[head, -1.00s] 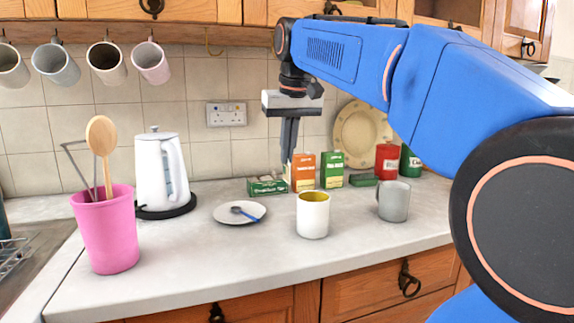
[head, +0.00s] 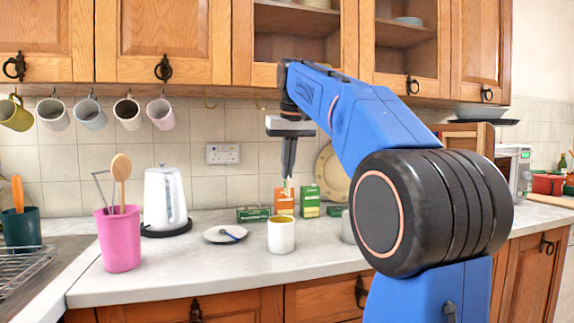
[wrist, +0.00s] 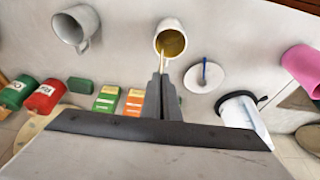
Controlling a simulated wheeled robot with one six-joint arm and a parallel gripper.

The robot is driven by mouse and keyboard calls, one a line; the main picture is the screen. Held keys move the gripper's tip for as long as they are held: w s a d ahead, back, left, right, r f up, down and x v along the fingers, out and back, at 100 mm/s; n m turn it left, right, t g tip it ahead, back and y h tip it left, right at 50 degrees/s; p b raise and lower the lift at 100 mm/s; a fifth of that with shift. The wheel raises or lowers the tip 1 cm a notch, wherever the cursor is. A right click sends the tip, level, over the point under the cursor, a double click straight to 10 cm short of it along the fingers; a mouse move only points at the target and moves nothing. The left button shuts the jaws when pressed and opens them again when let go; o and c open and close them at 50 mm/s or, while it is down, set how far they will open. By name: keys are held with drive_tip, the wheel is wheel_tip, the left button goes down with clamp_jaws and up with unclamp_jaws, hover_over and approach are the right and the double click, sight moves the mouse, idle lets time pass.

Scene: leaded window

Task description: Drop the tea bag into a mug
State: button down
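My gripper (head: 288,178) points down above the counter and is shut on a small pale thing, which I take to be the tea bag (wrist: 163,57). It shows as a thin pale strip at the fingertips, seen nearly edge-on. A white mug with a yellow inside (head: 281,236) stands upright on the counter below my gripper. In the wrist view the strip overlaps the opening of this mug (wrist: 167,27). A grey mug (head: 347,227) is mostly hidden behind my arm; it shows whole in the wrist view (wrist: 74,28).
A white plate with a blue-handled spoon (head: 214,235), a kettle (head: 164,200) and a pink utensil pot (head: 119,240) stand left. Orange (head: 284,201) and green (head: 310,200) tea boxes stand behind the mug. Several mugs hang under the cupboards. The front counter is clear.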

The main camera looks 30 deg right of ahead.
sight(287, 181)
drive_tip(key=shift+f, duration=2.1)
drive_tip(key=c, duration=2)
unclamp_jaws()
drive_tip(key=shift+r, duration=0.15)
drive_tip(key=v, duration=1.7)
drive_tip(key=shift+s, duration=0.15)
drive_tip(key=s+a+f+n, duration=0.1)
drive_tip(key=s+a+f, duration=0.3)
drive_tip(key=f, duration=1.3)
drive_tip(key=s+a+f+n+t, duration=0.1)
drive_tip(key=s+a+f, duration=0.4)
drive_tip(key=s+f, duration=0.7)
drive_tip(key=s+a+f+n+y, duration=0.1)
drive_tip(key=s+a+f, duration=0.4)
drive_tip(key=f, duration=1.7)
drive_tip(key=shift+s+f+t, duration=0.15)
drive_tip(key=shift+s+f, duration=0.05)
drive_tip(key=shift+s, duration=0.75)
drive_tip(key=shift+s+f+t, duration=0.15)
drive_tip(key=shift+s+f, duration=0.05)
drive_tip(key=shift+s, duration=0.7)
